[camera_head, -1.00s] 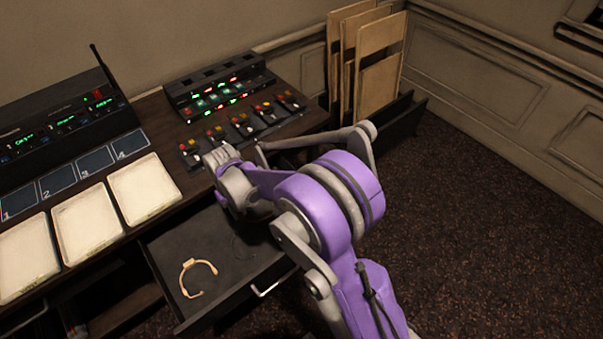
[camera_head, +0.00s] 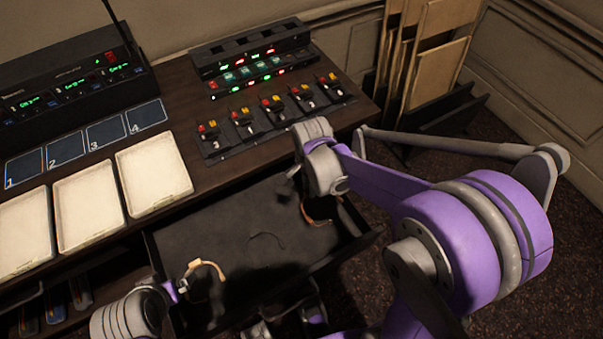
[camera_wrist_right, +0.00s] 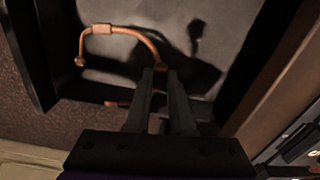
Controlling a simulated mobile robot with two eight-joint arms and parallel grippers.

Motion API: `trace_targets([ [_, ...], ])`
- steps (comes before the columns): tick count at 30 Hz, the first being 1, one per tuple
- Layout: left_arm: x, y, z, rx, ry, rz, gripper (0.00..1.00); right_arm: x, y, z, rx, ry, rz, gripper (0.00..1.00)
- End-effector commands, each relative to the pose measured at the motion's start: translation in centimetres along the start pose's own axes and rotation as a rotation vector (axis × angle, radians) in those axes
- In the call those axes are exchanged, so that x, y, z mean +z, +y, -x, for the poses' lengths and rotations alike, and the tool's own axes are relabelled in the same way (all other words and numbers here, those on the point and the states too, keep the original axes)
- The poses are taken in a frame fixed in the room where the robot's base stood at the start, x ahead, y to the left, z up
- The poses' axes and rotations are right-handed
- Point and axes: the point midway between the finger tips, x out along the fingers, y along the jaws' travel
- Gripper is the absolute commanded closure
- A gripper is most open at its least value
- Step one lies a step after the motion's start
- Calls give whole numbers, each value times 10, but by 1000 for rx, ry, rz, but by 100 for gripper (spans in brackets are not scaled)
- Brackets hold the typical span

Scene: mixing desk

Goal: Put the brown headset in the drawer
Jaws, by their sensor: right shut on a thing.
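The brown headset (camera_head: 318,221) is a thin curved band at the right end of the open drawer (camera_head: 215,232). In the right wrist view the headset (camera_wrist_right: 128,30) hangs from the fingertips over the dark drawer floor, with a shadow below it. Whether it touches the floor is unclear. My right gripper (camera_wrist_right: 161,72) is shut on one end of the band. In the head view my right wrist hides most of the right gripper (camera_head: 305,195). A tan headset (camera_head: 208,264) is at the drawer's front left. My left arm is beside it at the bottom; its fingers are unclear.
A thin dark headset-like loop (camera_head: 266,237) lies in mid-drawer. Above are a fader panel (camera_head: 270,118), white trays (camera_head: 153,180) and a radio unit (camera_head: 75,85) on the desk (camera_head: 200,170). Upright boards (camera_head: 435,55) stand in a rack at the back right.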

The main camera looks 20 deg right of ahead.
Motion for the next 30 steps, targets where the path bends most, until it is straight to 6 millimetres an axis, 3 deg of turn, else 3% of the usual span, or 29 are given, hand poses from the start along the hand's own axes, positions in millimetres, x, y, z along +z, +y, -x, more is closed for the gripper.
trace_targets([
  [4, 3, 0, -4, 0, -2, 0, 0, 0, 8, -3, -1, 0, -102, 100],
  [11, 6, 0, -9, 0, -4, 0, 0, 0, 9, -11, -1, 0, -116, 100],
  [30, 30, 0, -50, 0, -19, 0, 0, 0, 8, -70, -1, 1, -113, 100],
])
